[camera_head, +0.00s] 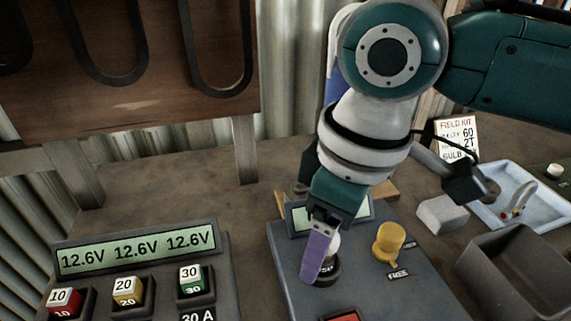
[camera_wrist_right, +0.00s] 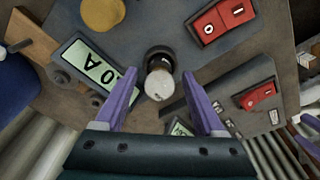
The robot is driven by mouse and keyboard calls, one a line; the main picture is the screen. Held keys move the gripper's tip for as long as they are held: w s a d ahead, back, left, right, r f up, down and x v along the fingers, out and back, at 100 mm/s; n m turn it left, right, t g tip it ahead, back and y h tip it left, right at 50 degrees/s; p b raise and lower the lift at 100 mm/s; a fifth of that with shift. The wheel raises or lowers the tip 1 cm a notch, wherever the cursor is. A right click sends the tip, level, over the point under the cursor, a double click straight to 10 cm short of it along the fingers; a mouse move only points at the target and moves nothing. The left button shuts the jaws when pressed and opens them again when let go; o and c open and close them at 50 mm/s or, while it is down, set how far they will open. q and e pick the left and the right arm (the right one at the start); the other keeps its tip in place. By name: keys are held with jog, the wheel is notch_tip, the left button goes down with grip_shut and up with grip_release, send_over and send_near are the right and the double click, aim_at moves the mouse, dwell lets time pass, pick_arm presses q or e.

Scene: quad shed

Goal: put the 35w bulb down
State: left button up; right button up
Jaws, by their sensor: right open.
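A whitish round bulb (camera_wrist_right: 159,85) stands in a black round holder (camera_wrist_right: 158,57) on the grey tester panel, between my open right fingers in the right wrist view. Its wattage marking is not readable. My right gripper (camera_wrist_right: 154,80) has its two purple fingers apart, one on each side of the bulb, with gaps visible. In the head view my right gripper (camera_head: 318,272) points down over the holder (camera_head: 329,271), and a finger partly hides the pale bulb (camera_head: 334,243).
A yellow knob (camera_head: 389,242) labelled FREE stands right of the holder. A display unit (camera_head: 138,248) with several coloured blocks is at left. A grey block (camera_head: 442,214), a blue-white tray (camera_head: 533,212), a dark open bin (camera_head: 515,266) and a field kit card (camera_head: 457,139) are at right.

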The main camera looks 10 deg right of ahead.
aim_at(337, 237)
jog(key=shift+r, duration=0.15)
jog(key=r, duration=0.3)
jog(key=r+p, duration=0.1)
jog(key=r, duration=0.3)
jog(key=d+r, duration=0.1)
jog(key=r, duration=0.2)
jog(key=shift+s+r+p, duration=0.35)
jog(key=shift+r, duration=0.05)
jog(key=s+a+f+m+t+y, duration=0.2)
jog(key=s+a+f+y, duration=0.1)
jog(key=s+a+f, duration=0.3)
pick_arm(q)
jog(key=shift+r, duration=0.85)
pick_arm(e)
jog(key=s+d+f+m+h, duration=0.1)
jog(key=s+d+m+h, duration=0.1)
jog(key=s+d, duration=0.2)
jog(key=s+d+f+m+h, duration=0.1)
jog(key=s+d+f+m, duration=0.1)
jog(key=s+d, duration=0.3)
jog(key=d+m, duration=0.1)
jog(key=d, duration=0.3)
jog(key=shift+s+f+t+h, duration=0.25)
jog(key=shift+s+t+h, duration=0.05)
jog(key=shift+h, duration=0.1)
pick_arm(q)
jog(key=shift+d, duration=0.1)
pick_arm(e)
jog(key=shift+d, duration=0.1)
